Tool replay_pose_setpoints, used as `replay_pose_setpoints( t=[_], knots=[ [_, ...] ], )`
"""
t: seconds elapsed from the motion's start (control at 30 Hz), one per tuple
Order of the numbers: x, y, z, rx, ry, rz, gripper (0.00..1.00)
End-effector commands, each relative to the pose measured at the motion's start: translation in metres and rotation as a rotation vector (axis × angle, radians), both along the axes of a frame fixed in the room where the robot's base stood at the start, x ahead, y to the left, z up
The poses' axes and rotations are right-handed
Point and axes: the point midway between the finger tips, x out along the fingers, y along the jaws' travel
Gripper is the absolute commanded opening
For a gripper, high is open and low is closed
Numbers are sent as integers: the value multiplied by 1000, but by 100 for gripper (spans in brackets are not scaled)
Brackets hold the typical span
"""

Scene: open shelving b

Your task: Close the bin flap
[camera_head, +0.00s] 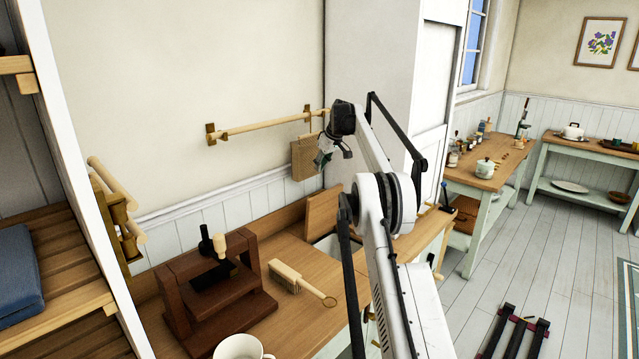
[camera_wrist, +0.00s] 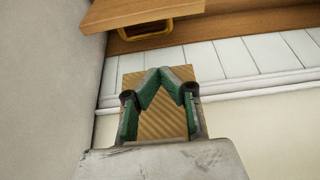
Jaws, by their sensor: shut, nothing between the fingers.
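A wooden board, which looks like the bin flap (camera_head: 322,212), stands raised at the back of the wooden counter, with a pale opening (camera_head: 332,243) in front of it. In the wrist view, a wooden panel with a brass handle, apparently the same flap (camera_wrist: 140,12), shows at the top left. My gripper (camera_head: 322,164) is above the raised flap, apart from it, near the wall. In the wrist view my gripper (camera_wrist: 168,70) has its green-lined fingers meeting at the tips, shut and empty. My arm hides part of the opening.
A woven tan piece (camera_head: 305,160) hangs from the wall rail (camera_head: 262,125) close behind my gripper. A brush (camera_head: 295,281), a dark wooden press (camera_head: 215,283) and a white mug (camera_head: 240,347) stand on the counter. A tall white cabinet (camera_head: 375,70) rises behind my arm.

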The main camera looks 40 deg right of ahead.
Motion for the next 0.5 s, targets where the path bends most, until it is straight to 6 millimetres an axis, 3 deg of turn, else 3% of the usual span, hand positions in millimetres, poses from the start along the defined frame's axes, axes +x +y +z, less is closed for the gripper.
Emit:
replay_pose_setpoints(
  t=[0.5],
  knots=[
    [31, 7, -65, -1, 1, 1, 0]
  ],
)
